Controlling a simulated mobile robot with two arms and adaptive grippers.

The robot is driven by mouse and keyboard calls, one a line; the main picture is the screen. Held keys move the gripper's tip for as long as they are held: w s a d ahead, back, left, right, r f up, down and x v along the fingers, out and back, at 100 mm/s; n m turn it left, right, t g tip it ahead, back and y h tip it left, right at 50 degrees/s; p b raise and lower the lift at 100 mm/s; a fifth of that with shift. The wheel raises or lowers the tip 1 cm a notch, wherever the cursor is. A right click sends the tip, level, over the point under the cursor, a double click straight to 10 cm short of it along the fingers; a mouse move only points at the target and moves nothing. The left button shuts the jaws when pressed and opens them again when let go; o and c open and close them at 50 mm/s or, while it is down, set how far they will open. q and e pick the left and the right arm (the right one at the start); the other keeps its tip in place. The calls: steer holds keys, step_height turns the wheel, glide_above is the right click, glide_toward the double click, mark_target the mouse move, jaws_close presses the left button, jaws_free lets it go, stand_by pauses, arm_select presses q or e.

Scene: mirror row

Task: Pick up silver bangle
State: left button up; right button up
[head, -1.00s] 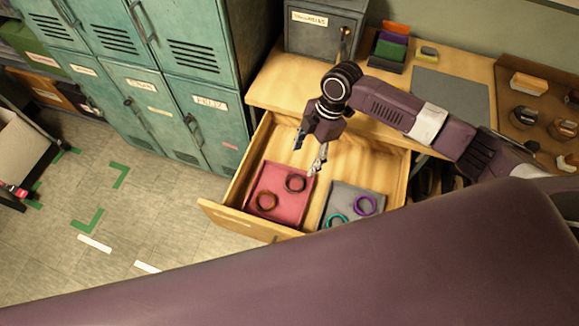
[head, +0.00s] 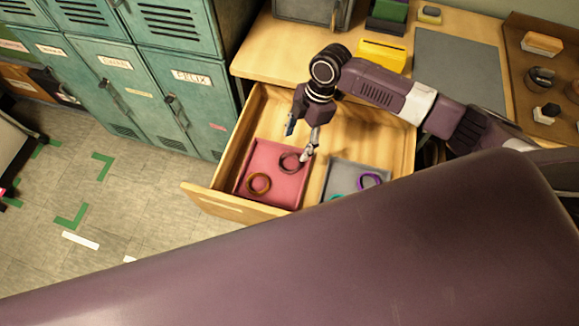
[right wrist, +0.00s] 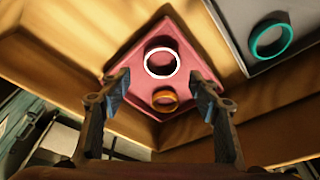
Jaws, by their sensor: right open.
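The silver bangle (right wrist: 161,62) lies on a pink tray (right wrist: 204,62) in the open drawer, a bright ring in the right wrist view. In the head view the silver bangle (head: 289,163) looks darker, near the tray's far side. A gold bangle (right wrist: 165,99) lies on the same tray and also shows in the head view (head: 258,183). My right gripper (head: 299,144) points down over the pink tray, open and empty. In the right wrist view its fingers (right wrist: 160,88) stand apart, with the silver bangle framed beyond them. My left gripper is not in view.
A grey tray (head: 345,171) beside the pink one holds a purple bangle (head: 370,181) and a teal bangle (right wrist: 272,41). The wooden drawer's front (head: 232,204) and side walls enclose both trays. Green lockers (head: 180,90) stand at the left. My purple body part covers the lower picture.

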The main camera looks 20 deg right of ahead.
mark_target(288, 165)
steer(key=p+x, duration=0.1)
steer(key=x, duration=0.6)
steer(key=shift+s+a+p, duration=0.1)
steer(key=shift+s+p, duration=0.1)
steer(key=shift+p, duration=0.15)
steer(key=shift+a+f, duration=0.1)
steer(key=shift+f, duration=0.5)
steer(key=c, duration=0.8)
steer(key=shift+c, duration=0.2)
steer(key=shift+r, duration=0.15)
